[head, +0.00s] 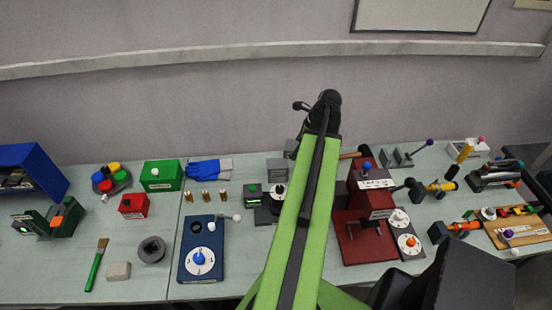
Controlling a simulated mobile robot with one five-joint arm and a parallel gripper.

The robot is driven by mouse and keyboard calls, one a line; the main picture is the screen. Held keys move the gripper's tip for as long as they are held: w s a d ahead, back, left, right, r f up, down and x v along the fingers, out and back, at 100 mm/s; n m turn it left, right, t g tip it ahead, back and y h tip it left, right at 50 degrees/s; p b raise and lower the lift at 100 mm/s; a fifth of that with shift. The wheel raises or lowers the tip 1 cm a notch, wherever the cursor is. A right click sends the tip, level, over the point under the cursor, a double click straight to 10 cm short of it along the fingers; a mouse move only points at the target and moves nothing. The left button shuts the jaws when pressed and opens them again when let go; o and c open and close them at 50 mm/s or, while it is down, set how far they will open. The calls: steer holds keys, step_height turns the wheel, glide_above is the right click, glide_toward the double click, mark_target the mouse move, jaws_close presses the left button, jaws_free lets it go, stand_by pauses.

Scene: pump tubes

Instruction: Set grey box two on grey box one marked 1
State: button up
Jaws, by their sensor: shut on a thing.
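My arm reaches up the middle of the head view, and its black end, with my gripper (322,112), is over the back of the table. The fingers are mostly hidden by the arm. A small dark grey box (291,148), which I take for grey box two, shows at the arm's left edge, partly hidden, at my gripper. A grey box (277,168), which looks like grey box one, is just below and left of it in the picture. No mark 1 can be read. I cannot tell whether the two boxes touch.
Left of the arm are a dial device (279,193), a green-topped block (252,195), several brass pieces and a blue panel (202,250). Right of it stands a dark red press (372,200). A wooden handle (350,155) is close to the arm's right side.

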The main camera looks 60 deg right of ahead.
steer(key=s, duration=0.1)
steer(key=s+d+r, duration=0.1)
steer(key=s, duration=0.1)
steer(key=shift+s+d+r+m+p, duration=0.1)
steer(key=shift+d+r+m+p, duration=0.2)
steer(key=shift+m+p, duration=0.1)
steer(key=b, duration=0.7)
glide_toward(274, 162)
steer(key=shift+w+a+f, duration=0.5)
steer(key=shift+w+f, duration=0.05)
steer(key=shift+w, duration=0.5)
step_height(274, 162, down, 4)
steer(key=b, duration=0.4)
steer(key=shift+f+b, duration=0.15)
steer(key=shift+b, duration=0.15)
steer(key=shift+r, duration=0.2)
steer(key=shift+f, duration=0.15)
steer(key=o, duration=1.5)
